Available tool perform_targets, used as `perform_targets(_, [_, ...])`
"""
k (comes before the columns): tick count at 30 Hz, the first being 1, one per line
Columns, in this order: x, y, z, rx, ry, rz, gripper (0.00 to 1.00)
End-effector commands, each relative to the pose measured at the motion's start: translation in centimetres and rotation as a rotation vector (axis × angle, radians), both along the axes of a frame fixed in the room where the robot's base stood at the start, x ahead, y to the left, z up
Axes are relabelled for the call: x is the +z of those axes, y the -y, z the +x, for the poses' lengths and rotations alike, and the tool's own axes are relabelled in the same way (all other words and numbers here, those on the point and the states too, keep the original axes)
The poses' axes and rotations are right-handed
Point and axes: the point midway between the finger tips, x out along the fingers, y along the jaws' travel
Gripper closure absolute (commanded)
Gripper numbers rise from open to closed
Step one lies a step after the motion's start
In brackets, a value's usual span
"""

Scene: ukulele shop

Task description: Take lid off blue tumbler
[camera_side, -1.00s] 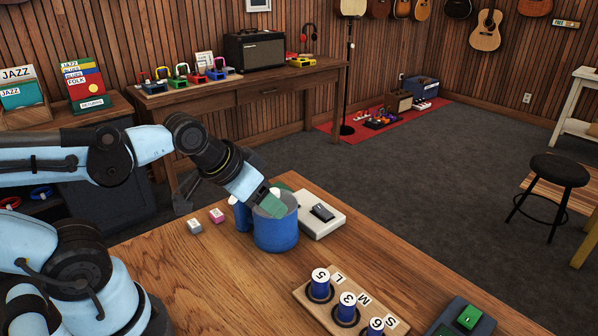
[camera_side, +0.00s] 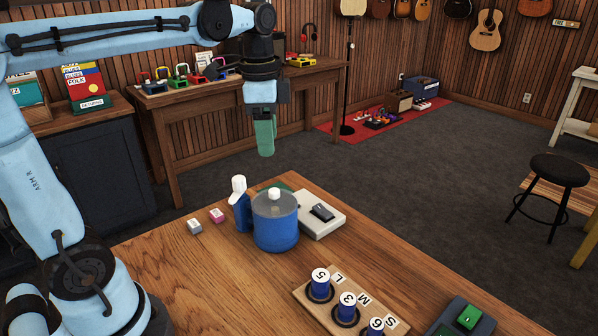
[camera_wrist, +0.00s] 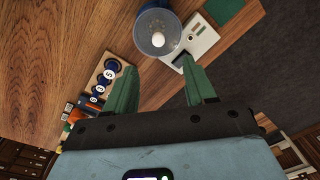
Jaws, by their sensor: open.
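The blue tumbler (camera_side: 275,235) stands upright on the wooden table. A grey, see-through-looking lid (camera_side: 269,208) with a white knob (camera_side: 274,193) sits on its top. In the wrist view the tumbler's lid (camera_wrist: 148,25) and knob (camera_wrist: 158,40) show from above, beyond the fingertips. My gripper (camera_side: 265,152) points down in the air, well above the tumbler and apart from it. Its two green fingers (camera_wrist: 159,68) are spread and empty in the wrist view.
A blue bottle with a white top (camera_side: 239,204) stands close at the tumbler's left. A white device with a dark block (camera_side: 334,224) lies just right and behind. Small grey (camera_side: 194,227) and pink (camera_side: 217,215) blocks lie left. A wooden rack (camera_side: 325,310) of numbered blue pieces is in front.

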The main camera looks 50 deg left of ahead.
Motion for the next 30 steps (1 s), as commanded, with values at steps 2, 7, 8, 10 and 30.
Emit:
perform_targets(2, [0.4, -0.5, 0.4, -0.042, -0.035, -0.004, 0.45])
perform_targets(7, [0.1, -0.7, 0.5, -0.079, -0.060, -0.008, 0.45])
perform_targets(8, [-0.2, -0.7, 0.5, -0.080, -0.061, -0.009, 0.45])
perform_targets(10, [-1.2, -0.7, 0.5, -0.079, -0.060, -0.008, 0.45])
perform_targets(30, [-7.8, -0.1, 0.6, -0.078, -0.057, -0.008, 0.45])
